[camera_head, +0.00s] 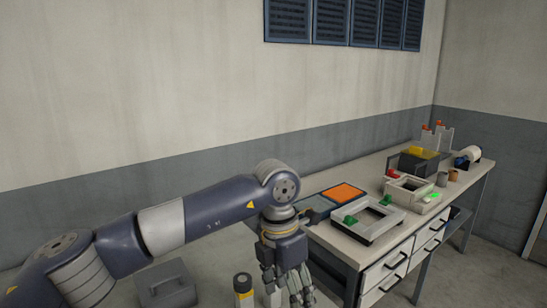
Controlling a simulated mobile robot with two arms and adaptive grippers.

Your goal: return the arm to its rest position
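My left arm (215,214) reaches in from the left edge and bends down at a round joint. My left gripper (288,287) hangs fingers-down in front of the table's near left end. Its fingertips are at the bottom edge of the picture, and the gap between them is not clear. I see nothing clearly held in it. My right gripper is not in view.
A long table (345,243) with drawers runs along the wall. It bears an orange pad (344,192), a light frame with green parts (366,225), a grey box (409,190) and a white roll (469,153). A grey case (166,292) and a yellow-banded cylinder (243,292) stand lower left.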

